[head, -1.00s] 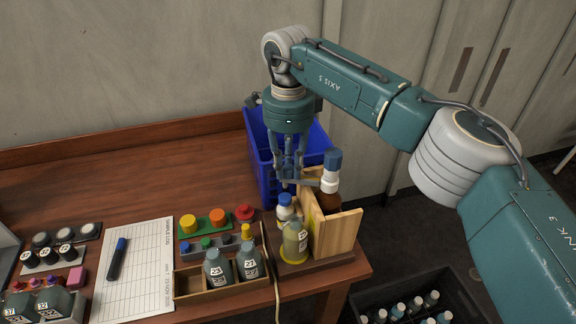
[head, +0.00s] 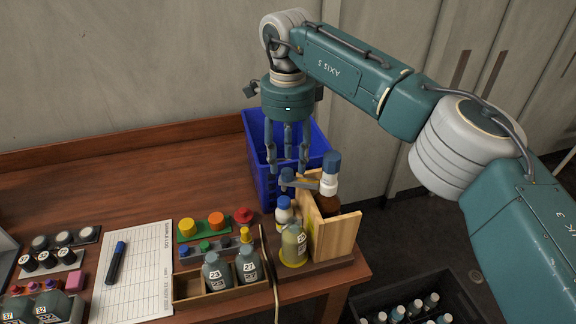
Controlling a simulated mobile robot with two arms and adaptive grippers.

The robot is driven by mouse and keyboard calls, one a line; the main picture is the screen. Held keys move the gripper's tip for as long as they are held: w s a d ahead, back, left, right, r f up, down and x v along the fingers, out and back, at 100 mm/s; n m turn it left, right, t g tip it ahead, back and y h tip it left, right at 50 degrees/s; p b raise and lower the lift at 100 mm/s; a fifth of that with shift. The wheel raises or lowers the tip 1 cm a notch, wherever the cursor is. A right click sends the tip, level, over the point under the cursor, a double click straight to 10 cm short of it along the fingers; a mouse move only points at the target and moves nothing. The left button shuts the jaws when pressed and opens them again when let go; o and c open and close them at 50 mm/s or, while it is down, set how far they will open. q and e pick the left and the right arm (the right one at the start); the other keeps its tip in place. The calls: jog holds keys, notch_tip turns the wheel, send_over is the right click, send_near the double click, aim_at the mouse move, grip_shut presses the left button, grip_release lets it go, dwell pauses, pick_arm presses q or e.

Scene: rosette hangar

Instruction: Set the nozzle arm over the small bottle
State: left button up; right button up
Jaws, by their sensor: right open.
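The nozzle arm (head: 307,184) is a grey-blue bar reaching left from the white collar of a tall brown bottle (head: 328,203) with a blue top. Its rounded end appears just above the blue-capped small white bottle (head: 283,215); exact depth alignment cannot be told. A yellowish bottle (head: 293,244) stands in front. My right gripper (head: 287,166) points down with fingers spread, close around or just above the nozzle arm's end; contact cannot be told. My left gripper is not in view.
A wooden divider (head: 336,236) stands beside the bottles, near the table's right edge. A blue crate (head: 259,150) is behind. Dark bottles sit in a wooden tray (head: 222,292) to the left. The table's back left is clear.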

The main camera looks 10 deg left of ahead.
notch_tip(320, 180, up, 9)
jog(key=shift+s, duration=0.1)
dwell(0.4)
